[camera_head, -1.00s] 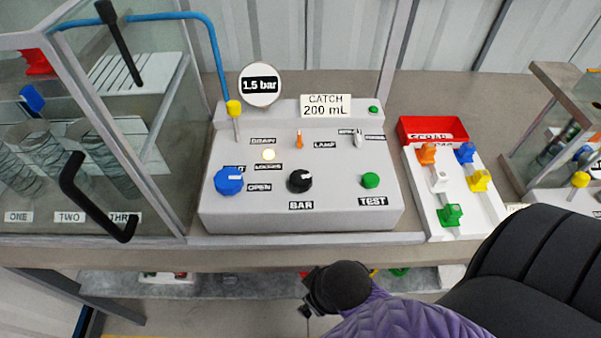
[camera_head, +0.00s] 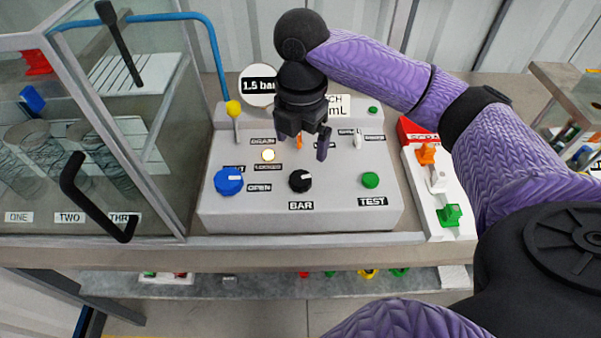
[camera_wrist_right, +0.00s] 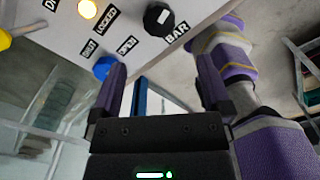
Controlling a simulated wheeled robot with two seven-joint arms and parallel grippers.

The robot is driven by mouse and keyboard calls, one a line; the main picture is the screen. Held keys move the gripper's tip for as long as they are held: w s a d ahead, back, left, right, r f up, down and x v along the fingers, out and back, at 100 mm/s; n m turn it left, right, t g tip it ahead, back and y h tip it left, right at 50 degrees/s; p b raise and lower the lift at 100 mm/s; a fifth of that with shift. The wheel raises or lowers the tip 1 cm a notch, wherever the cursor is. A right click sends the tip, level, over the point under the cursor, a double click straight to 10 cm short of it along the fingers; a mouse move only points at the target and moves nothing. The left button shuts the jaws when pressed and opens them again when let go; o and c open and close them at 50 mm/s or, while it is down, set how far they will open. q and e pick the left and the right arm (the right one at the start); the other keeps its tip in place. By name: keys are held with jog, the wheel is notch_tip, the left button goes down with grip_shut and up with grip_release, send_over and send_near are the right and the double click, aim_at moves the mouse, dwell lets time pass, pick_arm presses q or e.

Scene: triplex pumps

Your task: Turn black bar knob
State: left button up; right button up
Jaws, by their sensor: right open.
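The black bar knob (camera_head: 300,181) sits on the sloped front of the grey panel (camera_head: 335,215), above the BAR label, with a white pointer mark. It also shows in the right wrist view (camera_wrist_right: 158,20), near the top and apart from the fingers. My right gripper (camera_head: 304,148) is open and empty, hanging over the upper middle of the panel, above and behind the knob in the head view. Its two fingers show apart in the right wrist view (camera_wrist_right: 163,90). The gauge sign (camera_head: 258,84) reads 1.5 bar and is partly covered by my right arm. My left gripper is not in view.
A blue knob (camera_head: 229,181) is left of the black one and a green TEST button (camera_head: 370,180) right of it. A yellow-tipped lever (camera_head: 234,110), an orange switch (camera_head: 298,142) and a lit lamp (camera_head: 268,155) stand behind. A glass cabinet (camera_head: 150,150) borders the left.

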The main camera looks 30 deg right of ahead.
aim_at(301, 178)
notch_tip(301, 178, down, 10)
jog(key=b, duration=0.3)
jog(key=shift+r, duration=0.25)
jog(key=shift+c, duration=0.2)
